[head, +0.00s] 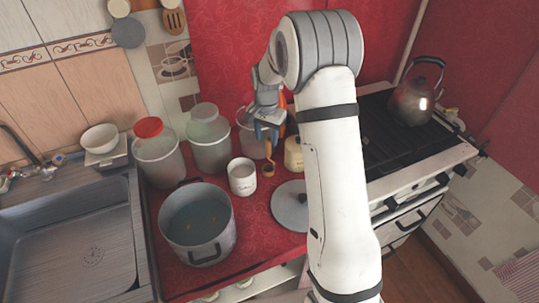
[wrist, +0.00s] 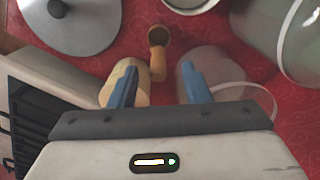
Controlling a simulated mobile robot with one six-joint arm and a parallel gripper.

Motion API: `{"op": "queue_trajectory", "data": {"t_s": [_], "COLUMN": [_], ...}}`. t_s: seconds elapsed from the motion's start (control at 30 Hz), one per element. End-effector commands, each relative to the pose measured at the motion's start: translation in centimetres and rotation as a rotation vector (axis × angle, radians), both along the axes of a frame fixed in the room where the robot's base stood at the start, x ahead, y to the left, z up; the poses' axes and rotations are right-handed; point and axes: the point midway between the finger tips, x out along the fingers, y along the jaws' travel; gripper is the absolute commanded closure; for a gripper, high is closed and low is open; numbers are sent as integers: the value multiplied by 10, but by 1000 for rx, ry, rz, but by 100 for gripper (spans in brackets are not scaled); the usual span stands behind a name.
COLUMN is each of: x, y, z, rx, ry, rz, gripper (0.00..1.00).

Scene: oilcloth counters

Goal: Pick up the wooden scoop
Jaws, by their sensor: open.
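The wooden scoop (wrist: 158,62) shows in the wrist view on the red counter, with its round bowl at the top and its handle toward my gripper. In the head view the small brown scoop (head: 267,171) is near the back of the counter, right of the white mug. My gripper (wrist: 156,68) is open, with its blue-tipped fingers on either side of the handle's line. In the head view my gripper (head: 269,133) is above the scoop's handle. I cannot tell whether a finger touches it.
A white mug (head: 242,177), a lidded cream jar (head: 294,154), a clear jar (head: 252,135) and a grey pot lid (head: 290,206) stand close around. A large pot (head: 197,222) is at the front left. The stove (head: 390,135) with a kettle (head: 415,100) is at right.

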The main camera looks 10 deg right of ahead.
Motion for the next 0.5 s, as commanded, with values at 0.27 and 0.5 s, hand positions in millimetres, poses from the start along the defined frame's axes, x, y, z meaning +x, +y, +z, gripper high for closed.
{"op": "queue_trajectory", "data": {"t_s": [0.27, 0.5], "x": [0, 2], "y": [-3, -6], "z": [-32, -65], "rx": [-1, 0], "ry": [6, 3], "rz": [-1, -1], "gripper": [57, 57]}}
